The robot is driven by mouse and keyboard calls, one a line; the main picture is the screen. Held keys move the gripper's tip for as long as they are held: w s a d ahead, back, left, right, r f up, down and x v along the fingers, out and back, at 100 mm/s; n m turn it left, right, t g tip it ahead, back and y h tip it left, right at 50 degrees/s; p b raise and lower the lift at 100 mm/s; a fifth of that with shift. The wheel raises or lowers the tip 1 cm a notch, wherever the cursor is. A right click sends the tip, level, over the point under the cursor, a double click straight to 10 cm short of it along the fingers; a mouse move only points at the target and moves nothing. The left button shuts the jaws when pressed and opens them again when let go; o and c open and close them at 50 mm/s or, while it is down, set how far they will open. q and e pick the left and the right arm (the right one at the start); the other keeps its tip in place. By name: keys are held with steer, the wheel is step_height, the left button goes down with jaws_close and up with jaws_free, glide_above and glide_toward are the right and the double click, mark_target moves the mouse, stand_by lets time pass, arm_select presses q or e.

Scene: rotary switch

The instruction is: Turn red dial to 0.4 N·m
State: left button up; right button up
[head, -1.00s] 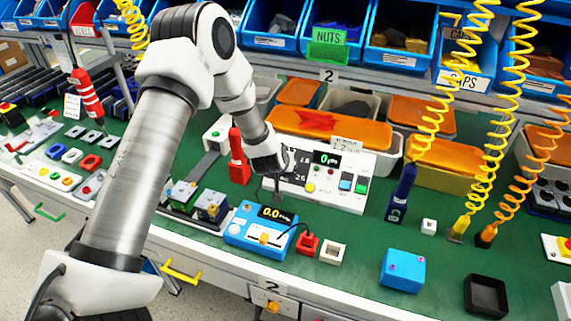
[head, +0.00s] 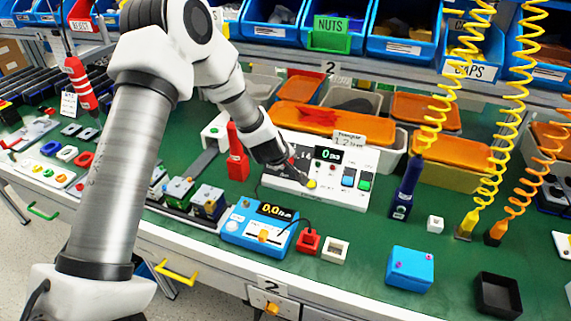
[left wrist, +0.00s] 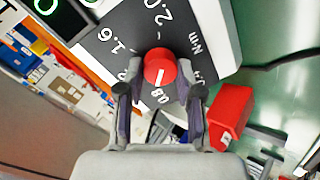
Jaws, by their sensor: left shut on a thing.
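The red dial (left wrist: 160,67) sits on the dark scale plate of a white torque device (left wrist: 225,15). In the left wrist view, the two fingers of my left gripper (left wrist: 160,84) are closed around it. The dial has a white pointer line in line with the printed 0.8 (left wrist: 155,97). The scale also shows 1.6 and 2.0; the label by the right finger is partly hidden. In the head view, my left gripper (head: 291,166) is at the left part of the white device (head: 330,193), hiding the dial. My right gripper is not in view.
A red tool (head: 237,160) stands close left of my left gripper. Orange-lidded bins (head: 335,125) are behind.

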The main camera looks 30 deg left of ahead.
arm_select(q)
steer(key=n+b, duration=0.1)
steer(key=n, duration=0.1)
steer(key=n+b, duration=0.2)
steer(key=shift+a+f+n, duration=0.1)
steer(key=shift+f+n, duration=0.1)
steer(key=shift+n, duration=0.1)
steer(key=n+b, duration=0.2)
steer(key=n, duration=0.1)
steer(key=shift+n+h, duration=0.3)
steer(key=n+b, duration=0.3)
steer(key=n, duration=0.1)
steer(key=shift+n+b, duration=0.7)
steer(key=shift+n, duration=0.5)
steer(key=shift+r, duration=0.1)
steer(key=shift+s, duration=0.1)
steer(key=o, duration=1)
steer(key=shift+o, duration=0.8)
